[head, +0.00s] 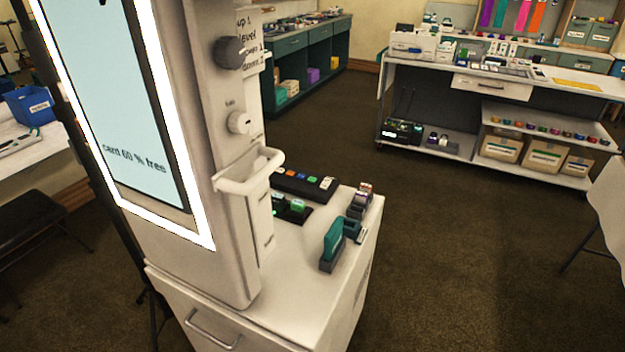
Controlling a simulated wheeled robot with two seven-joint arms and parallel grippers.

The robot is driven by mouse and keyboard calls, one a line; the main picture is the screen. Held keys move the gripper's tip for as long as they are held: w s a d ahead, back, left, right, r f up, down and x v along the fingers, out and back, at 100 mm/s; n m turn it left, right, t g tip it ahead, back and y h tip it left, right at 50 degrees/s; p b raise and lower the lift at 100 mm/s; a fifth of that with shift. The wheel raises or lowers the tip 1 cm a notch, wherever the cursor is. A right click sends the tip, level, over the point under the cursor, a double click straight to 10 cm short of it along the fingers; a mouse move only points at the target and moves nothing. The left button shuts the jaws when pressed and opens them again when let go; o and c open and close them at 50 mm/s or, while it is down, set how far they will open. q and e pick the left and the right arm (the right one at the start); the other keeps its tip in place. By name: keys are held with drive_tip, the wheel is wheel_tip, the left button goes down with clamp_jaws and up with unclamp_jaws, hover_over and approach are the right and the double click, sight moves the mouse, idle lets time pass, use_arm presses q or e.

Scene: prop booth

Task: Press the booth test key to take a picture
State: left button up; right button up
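The photo booth (170,235) is a tall pale housing at the left. Its lit screen (115,75) reads "card 60 % free". Its side carries a dark knob (229,53), a white knob (238,122) and a pale holder (262,215) with a rail. Behind the holder, a black strip with coloured keys (322,197) lies on the cabinet top. Green pieces (297,206) on a dark base sit nearer, partly hidden by the holder. I cannot tell which part is the test key. Neither gripper is in view.
The booth stands on a white cabinet (308,320) with a drawer handle. A white workbench (560,85) with boxes is at back right. Brown floor (455,250) is open to the right.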

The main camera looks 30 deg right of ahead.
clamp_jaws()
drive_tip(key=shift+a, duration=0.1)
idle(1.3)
